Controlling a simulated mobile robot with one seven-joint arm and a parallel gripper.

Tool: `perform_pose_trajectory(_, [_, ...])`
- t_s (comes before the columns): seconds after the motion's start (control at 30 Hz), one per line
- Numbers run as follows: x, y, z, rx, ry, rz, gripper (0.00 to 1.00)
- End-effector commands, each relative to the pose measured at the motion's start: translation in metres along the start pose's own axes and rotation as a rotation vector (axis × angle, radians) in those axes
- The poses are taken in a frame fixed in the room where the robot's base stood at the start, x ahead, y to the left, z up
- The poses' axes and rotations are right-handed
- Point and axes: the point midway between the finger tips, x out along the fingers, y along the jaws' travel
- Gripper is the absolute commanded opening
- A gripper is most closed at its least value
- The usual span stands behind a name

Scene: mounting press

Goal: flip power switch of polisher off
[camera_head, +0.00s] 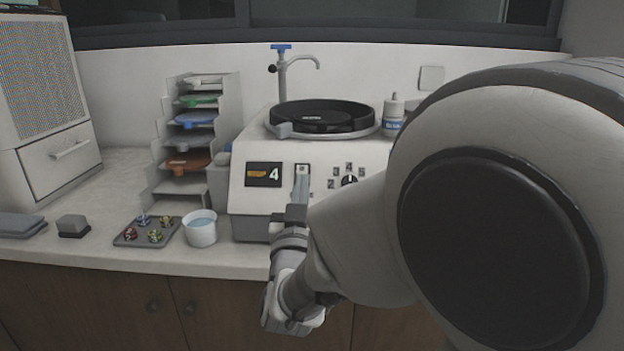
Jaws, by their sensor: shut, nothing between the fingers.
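The polisher (255,203) is a white machine with a black round platen (320,115) on top. Its front bears a dark display (263,174) reading 4, and a black dial (349,181) with numbers around it. The power switch (302,170) appears as a pale plate with a small dark part, right of the display. My gripper (299,189) is shut and empty, pointing at the front panel just below the switch plate. Its fingers cover the lower part of the switch area. I cannot tell whether they touch it, nor the switch's position.
A tap (284,72) with a blue handle stands behind the platen. A white bottle (393,115) is to its right. A tiered rack (195,130), a cup of water (200,228) and a tray of small samples (128,236) stand left. My arm hides the right side.

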Motion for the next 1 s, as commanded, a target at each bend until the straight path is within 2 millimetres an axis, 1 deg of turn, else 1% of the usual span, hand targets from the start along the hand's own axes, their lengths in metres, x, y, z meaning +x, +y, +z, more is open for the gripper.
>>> perform_pose_trajectory(0.03, [0.011, 0.001, 0.001, -0.001, 0.002, 0.002, 0.00])
perform_pose_trajectory(0.13, [0.031, 0.000, 0.001, -0.001, 0.002, 0.002, 0.00])
perform_pose_trajectory(0.17, [0.036, 0.000, 0.003, -0.002, 0.001, 0.000, 0.00])
perform_pose_trajectory(0.2, [0.039, 0.000, 0.012, -0.005, -0.002, -0.001, 0.00])
perform_pose_trajectory(0.33, [0.051, 0.000, 0.022, -0.002, 0.000, 0.000, 0.00])
perform_pose_trajectory(0.53, [0.059, 0.000, 0.028, -0.002, 0.000, -0.001, 0.00])
perform_pose_trajectory(0.87, [0.060, 0.000, 0.028, -0.001, -0.002, -0.001, 0.00])
perform_pose_trajectory(1.0, [0.065, 0.000, 0.025, 0.000, -0.047, 0.000, 0.00])
